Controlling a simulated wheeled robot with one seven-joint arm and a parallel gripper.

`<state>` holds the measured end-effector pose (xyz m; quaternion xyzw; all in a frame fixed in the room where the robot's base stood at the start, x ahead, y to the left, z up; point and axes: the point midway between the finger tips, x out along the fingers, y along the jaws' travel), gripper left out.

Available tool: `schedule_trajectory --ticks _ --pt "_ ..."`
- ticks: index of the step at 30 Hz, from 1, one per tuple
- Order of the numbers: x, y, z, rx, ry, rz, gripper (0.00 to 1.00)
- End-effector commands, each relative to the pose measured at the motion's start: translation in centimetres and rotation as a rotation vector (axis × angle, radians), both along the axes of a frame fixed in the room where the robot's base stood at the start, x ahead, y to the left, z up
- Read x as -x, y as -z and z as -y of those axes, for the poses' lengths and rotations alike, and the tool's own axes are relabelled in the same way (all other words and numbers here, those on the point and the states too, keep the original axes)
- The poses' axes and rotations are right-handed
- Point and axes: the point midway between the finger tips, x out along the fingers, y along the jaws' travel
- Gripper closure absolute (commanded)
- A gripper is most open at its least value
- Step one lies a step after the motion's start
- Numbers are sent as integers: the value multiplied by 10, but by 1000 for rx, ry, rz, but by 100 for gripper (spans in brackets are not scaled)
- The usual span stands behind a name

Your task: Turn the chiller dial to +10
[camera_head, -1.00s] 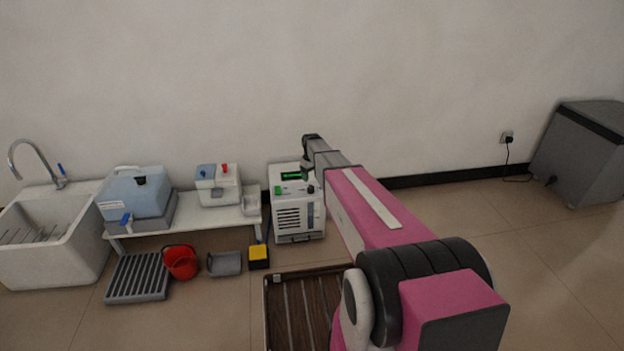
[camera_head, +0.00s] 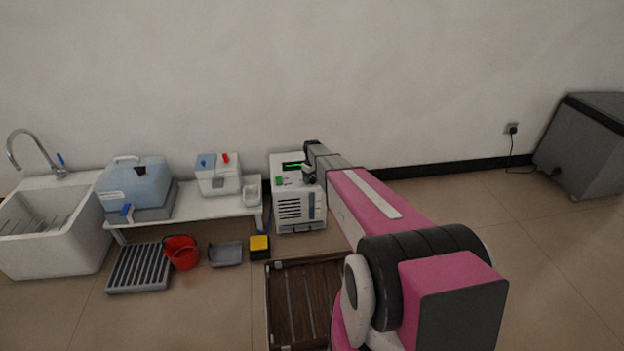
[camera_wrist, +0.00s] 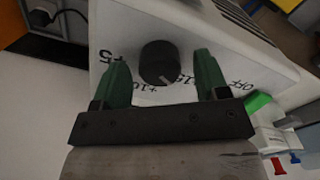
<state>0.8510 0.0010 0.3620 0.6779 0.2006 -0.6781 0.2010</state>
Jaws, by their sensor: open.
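The chiller (camera_head: 300,212) is a white box with a front grille, standing on the floor by the wall. Its black round dial (camera_wrist: 160,62) shows in the wrist view, with a pale pointer mark on its lower edge. Printed labels around it include +5 at the left, +10 below, +15 at the lower right and OFF further right. The mark points downward, and I cannot tell which label it meets exactly. My gripper (camera_wrist: 161,66) is open, with one green finger on each side of the dial and gaps visible. In the head view my gripper (camera_head: 309,174) hides the dial.
A green button (camera_wrist: 257,101) is right of the dial. A white bench (camera_head: 220,208) with a white-and-blue unit stands left of the chiller. A red bucket (camera_head: 181,252), grey tray (camera_head: 225,254) and yellow-topped block (camera_head: 259,247) are on the floor. A brown slatted platform (camera_head: 300,310) lies in front.

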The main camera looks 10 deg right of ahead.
Motion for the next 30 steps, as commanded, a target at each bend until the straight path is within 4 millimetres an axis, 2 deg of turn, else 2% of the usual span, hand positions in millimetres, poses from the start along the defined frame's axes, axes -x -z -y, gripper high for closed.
schedule_trajectory --ticks 10,12,15,23,30 --pt "0 3 0 -1 0 1 32" --pt "0 3 0 -1 0 1 55" --pt "0 3 0 0 0 0 82" --pt "0 3 0 0 14 0 82" --pt "0 3 0 0 106 0 82"
